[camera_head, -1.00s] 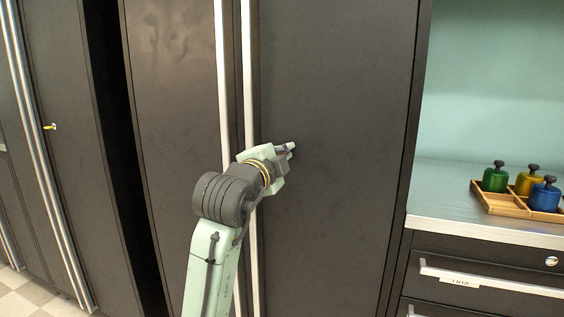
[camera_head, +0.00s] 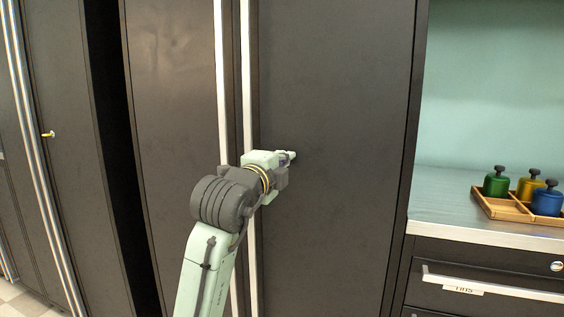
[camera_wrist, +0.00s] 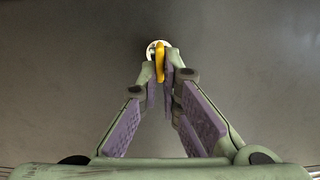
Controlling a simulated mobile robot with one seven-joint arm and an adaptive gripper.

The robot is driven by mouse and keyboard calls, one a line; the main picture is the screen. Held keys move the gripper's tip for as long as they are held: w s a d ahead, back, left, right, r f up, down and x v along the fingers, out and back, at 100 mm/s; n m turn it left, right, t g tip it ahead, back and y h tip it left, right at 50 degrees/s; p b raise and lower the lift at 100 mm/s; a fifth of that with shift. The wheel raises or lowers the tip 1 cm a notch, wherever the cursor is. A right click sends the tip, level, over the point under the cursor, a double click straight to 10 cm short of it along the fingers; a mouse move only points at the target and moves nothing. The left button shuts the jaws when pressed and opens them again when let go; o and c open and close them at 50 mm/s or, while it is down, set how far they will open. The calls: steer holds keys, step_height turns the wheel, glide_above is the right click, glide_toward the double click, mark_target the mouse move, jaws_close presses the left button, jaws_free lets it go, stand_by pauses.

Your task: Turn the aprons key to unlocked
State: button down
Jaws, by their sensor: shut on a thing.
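A yellow key (camera_wrist: 160,58) stands in a round, pale lock (camera_wrist: 151,48) on a dark cabinet door (camera_head: 335,90). In the wrist view its bow looks upright, almost edge-on. My gripper (camera_wrist: 163,75) has its two fingertips closed on the key, one on each side, close to the door. In the head view my gripper (camera_head: 289,156) reaches the door right of the long pale handle, and it hides the key and lock there. No label reading aprons shows in either view.
Another yellow key (camera_head: 48,134) sticks out of a cabinet at the far left. Long vertical handles (camera_head: 248,70) run close beside my wrist. At right, a counter (camera_head: 440,200) holds a wooden tray (camera_head: 505,212) with green, yellow and blue containers. Drawers are below.

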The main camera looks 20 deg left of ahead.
steer(key=c, duration=1.8)
jaws_free()
steer(key=s, duration=1.2)
steer(key=shift+a, duration=0.2)
